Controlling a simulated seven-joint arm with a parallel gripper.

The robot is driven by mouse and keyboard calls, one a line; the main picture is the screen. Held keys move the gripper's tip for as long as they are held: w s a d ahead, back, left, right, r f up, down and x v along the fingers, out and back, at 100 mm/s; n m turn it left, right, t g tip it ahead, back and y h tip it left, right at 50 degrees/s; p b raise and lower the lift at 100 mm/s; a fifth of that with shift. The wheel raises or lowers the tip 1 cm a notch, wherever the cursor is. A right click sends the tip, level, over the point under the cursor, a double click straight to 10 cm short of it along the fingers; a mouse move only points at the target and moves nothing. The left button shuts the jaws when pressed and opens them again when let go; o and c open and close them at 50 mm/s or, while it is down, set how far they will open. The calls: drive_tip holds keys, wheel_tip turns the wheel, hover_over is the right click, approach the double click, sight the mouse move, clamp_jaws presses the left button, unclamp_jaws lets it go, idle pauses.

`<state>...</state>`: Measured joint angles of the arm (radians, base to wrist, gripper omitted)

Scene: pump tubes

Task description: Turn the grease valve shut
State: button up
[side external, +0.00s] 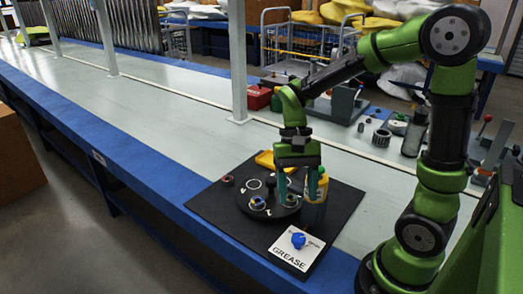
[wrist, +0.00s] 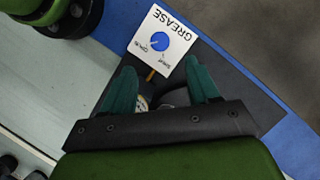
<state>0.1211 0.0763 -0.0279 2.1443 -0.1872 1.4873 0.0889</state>
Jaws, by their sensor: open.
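The grease valve is a blue knob (side external: 298,240) on a white plate (side external: 290,258) lettered GREASE, at the front corner of the black mat. In the wrist view the blue knob (wrist: 159,41) lies beyond my fingertips, and small lettering sits beside it on the white plate (wrist: 178,37). Which mark the knob points to is too small to tell. My gripper (side external: 297,190) points down with teal fingers apart, above the mat and behind the valve. In the wrist view my gripper (wrist: 160,70) is open, and the knob is not between its fingers.
A round dark platform (side external: 285,212) with several rings is below and left of my gripper. A yellow tray (side external: 264,160) lies behind. The mat left of the plate is clear.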

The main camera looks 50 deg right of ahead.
sight(299, 237)
drive_tip(key=x, duration=1)
drive_tip(key=shift+r, duration=0.1)
drive_tip(key=c, duration=1)
